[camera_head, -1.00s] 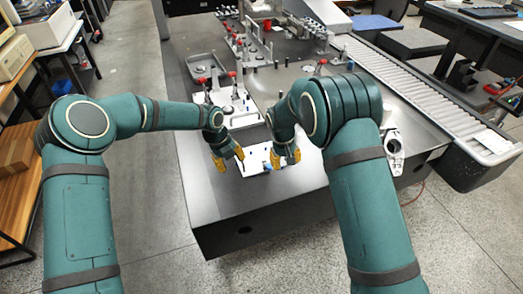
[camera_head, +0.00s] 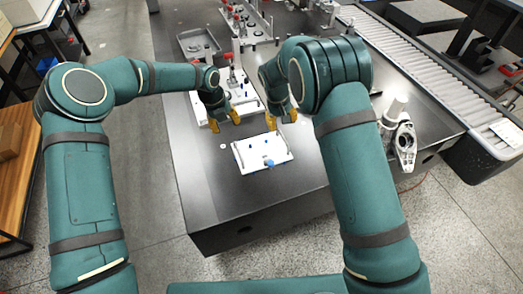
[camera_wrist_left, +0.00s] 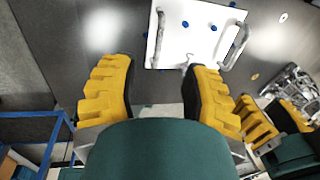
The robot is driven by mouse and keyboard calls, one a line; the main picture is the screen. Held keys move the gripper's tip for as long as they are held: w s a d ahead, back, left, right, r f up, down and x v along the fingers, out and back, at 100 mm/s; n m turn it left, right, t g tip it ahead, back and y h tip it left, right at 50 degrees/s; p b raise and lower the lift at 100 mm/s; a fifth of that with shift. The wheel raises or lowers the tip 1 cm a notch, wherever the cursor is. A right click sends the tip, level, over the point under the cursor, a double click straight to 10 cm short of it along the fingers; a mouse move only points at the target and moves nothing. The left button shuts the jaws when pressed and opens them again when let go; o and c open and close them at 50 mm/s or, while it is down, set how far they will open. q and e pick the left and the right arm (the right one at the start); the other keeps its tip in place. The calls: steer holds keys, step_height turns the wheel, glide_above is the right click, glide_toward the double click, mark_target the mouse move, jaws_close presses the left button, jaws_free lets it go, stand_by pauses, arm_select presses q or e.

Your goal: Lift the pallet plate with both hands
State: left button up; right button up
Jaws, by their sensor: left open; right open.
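The pallet plate (camera_head: 250,158) is a white rectangular plate lying on the dark table, with small blue pins and a bar handle along each side. In the left wrist view the plate (camera_wrist_left: 195,45) shows near the top with both grey handles. My left gripper (camera_head: 225,122) is open and empty, above the plate's far left corner in the picture. Its yellow fingers (camera_wrist_left: 160,85) are spread, apart from the plate. My right gripper (camera_head: 281,120) is open and empty near the far right corner. Its fingers also show at lower right in the left wrist view (camera_wrist_left: 275,122).
A white fixture base (camera_head: 243,108) with red-topped clamps stands just beyond the plate. A grey metal bracket (camera_head: 404,147) and a pale cylinder (camera_head: 396,110) stand to the right. A roller conveyor (camera_head: 430,85) runs along the right. The table front is clear.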

mark_target(236, 144)
arm_select(q)
steer(key=f, duration=0.4)
steer(key=d+f, duration=0.1)
steer(key=f, duration=0.3)
steer(key=w+d+f, duration=0.1)
steer(key=f, duration=0.4)
steer(key=shift+d, duration=0.25)
arm_select(e)
steer(key=f, duration=0.4)
steer(key=d+f, duration=0.1)
steer(key=f, duration=0.3)
steer(key=w+d+f, duration=0.1)
steer(key=f, duration=0.4)
steer(key=shift+d, duration=0.25)
arm_select(q)
steer(key=shift+s, duration=0.1)
jaws_close()
arm_select(e)
jaws_close()
arm_select(q)
steer(key=shift+r, duration=0.1)
arm_select(e)
steer(key=shift+r, duration=0.1)
